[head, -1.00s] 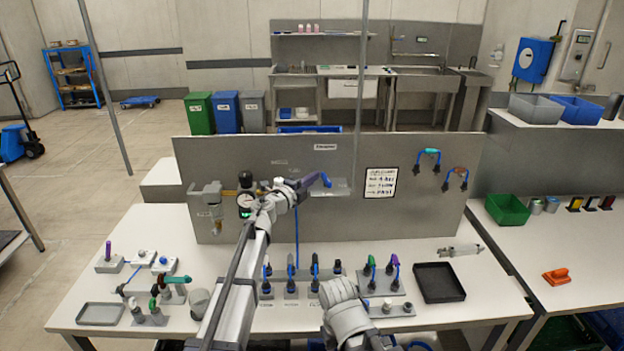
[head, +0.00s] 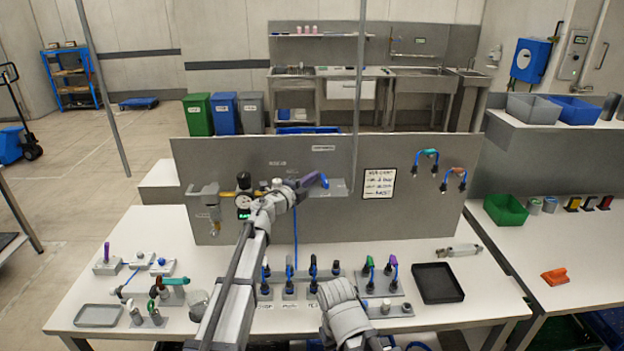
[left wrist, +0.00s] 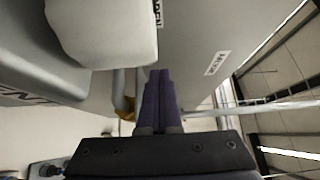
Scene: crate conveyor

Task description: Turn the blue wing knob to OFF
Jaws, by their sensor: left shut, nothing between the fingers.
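My left gripper (head: 312,181) is in front of the upright grey panel (head: 400,215), its purple fingers shut and empty. In the left wrist view the shut fingers (left wrist: 157,100) point at the panel, beside a pale rounded block (left wrist: 103,30). A small blue piece (head: 325,181) shows at the fingertips in the head view. It may be the blue wing knob, but its shape and setting are too small to tell. I cannot tell whether the fingers touch it. The knob cannot be made out in the left wrist view.
A gauge (head: 243,202) sits on the panel left of my left gripper. A white sign (head: 379,183) hangs to the right. Several coloured-handled fittings stand on the white table (head: 400,320) below, near a black tray (head: 437,283). A blue hose (head: 296,240) hangs down the panel.

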